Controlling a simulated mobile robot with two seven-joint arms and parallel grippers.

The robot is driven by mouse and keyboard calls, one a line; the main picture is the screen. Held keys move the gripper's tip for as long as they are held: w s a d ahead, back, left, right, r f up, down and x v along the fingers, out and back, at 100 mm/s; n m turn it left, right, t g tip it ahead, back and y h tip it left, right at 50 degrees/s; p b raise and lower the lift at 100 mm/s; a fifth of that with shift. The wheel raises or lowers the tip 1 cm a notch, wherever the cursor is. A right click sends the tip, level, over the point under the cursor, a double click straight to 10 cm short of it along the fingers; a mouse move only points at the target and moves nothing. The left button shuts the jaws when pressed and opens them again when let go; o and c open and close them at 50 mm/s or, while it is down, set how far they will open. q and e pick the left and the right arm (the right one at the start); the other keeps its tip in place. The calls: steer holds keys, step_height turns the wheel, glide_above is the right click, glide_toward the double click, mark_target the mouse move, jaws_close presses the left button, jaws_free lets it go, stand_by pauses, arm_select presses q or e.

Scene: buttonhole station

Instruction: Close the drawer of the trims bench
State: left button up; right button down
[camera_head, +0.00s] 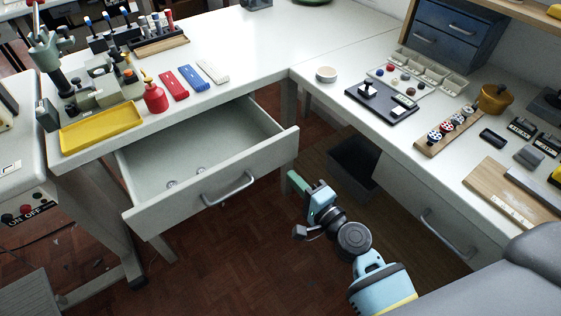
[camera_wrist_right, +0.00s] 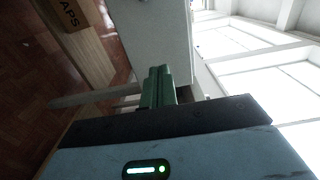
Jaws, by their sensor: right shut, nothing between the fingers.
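The drawer (camera_head: 205,196) of the white bench on the left is pulled well out. Its front panel carries a grey bar handle (camera_head: 229,189), and a few small round items lie inside on its floor. My right gripper (camera_head: 296,183) is shut and empty, with green fingers, just right of the right end of the drawer front. I cannot tell whether it touches the panel. In the right wrist view the green fingers (camera_wrist_right: 158,86) are together in front of a pale panel. My left gripper is not in view.
The bench top holds a yellow tray (camera_head: 101,127), a red bottle (camera_head: 155,98) and a green machine (camera_head: 58,70). The right-hand bench has a shut drawer with a handle (camera_head: 447,232). A dark bin (camera_head: 354,162) stands under it. Brown floor is clear below the open drawer.

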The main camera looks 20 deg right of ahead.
mark_target(273, 156)
steer(key=x, duration=0.6)
steer(key=shift+w, duration=0.15)
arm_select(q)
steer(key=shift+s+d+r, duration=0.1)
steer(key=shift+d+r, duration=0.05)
arm_select(e)
steer(key=shift+w, duration=0.1)
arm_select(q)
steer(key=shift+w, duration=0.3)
